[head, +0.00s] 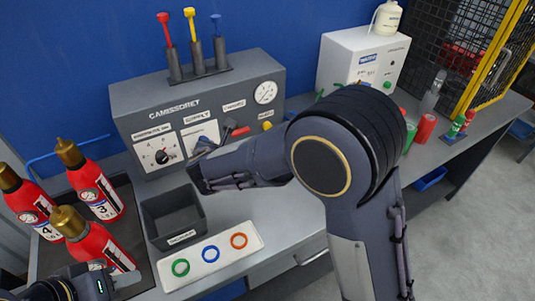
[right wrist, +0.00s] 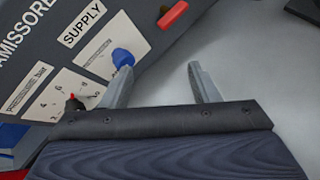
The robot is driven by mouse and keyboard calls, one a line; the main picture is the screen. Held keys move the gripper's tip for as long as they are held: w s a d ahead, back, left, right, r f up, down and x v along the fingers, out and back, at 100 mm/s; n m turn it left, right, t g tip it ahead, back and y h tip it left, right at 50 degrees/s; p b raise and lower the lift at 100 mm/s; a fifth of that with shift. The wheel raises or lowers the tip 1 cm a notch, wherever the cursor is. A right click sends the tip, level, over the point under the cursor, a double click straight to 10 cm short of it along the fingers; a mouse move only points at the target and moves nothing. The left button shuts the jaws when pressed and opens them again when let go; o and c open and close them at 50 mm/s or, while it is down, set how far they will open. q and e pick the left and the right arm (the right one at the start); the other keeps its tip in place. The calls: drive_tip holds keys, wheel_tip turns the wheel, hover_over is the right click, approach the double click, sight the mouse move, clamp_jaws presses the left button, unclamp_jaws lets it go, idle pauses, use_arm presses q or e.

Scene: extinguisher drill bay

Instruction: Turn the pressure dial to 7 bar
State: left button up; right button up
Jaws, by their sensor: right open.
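The pressure dial (head: 162,157) is a black knob on a white scale plate at the left of the grey panel. In the right wrist view the dial (right wrist: 75,104) shows a red mark near its top; the exact reading is too small to tell. My right gripper (right wrist: 163,82) is open, with nothing between its fingers. Its left finger appears beside the dial and below a blue knob; I cannot tell whether it touches. In the head view the right gripper (head: 202,150) is in front of the supply plate, right of the dial. My left gripper (head: 122,281) is low at the left, its jaws unclear.
A blue knob (right wrist: 122,57) and a red lever (head: 238,131) are near the right gripper. A round gauge (head: 265,92) sits at the panel's upper right. A dark bin (head: 173,215) and a tray with coloured rings (head: 212,257) lie in front. Red extinguishers (head: 98,195) stand at left.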

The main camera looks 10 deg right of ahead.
drive_tip(key=s+d+m+g+h+b, duration=0.1)
drive_tip(key=s+d+m+g, duration=0.1)
drive_tip(key=s+d+m, duration=0.2)
drive_tip(key=shift+d+r+m+g, duration=0.15)
drive_tip(key=shift+d+m+g, duration=0.25)
drive_tip(key=shift+d+m, duration=2.35)
drive_tip(key=shift+d+n, duration=0.9)
drive_tip(key=shift+n, duration=0.05)
drive_tip(key=s+d+r+m+g+y, duration=0.1)
drive_tip(key=s+d+m+g+y, duration=0.25)
drive_tip(key=s+d+m, duration=1.1)
drive_tip(key=s+a+r+m+y, duration=0.1)
drive_tip(key=s+a+m+y, duration=0.2)
drive_tip(key=s+a+m, duration=0.3)
drive_tip(key=s+m, duration=0.3)
drive_tip(key=s, duration=0.4)
drive_tip(key=shift+s+m+t, duration=0.3)
drive_tip(key=shift+m+t, duration=0.05)
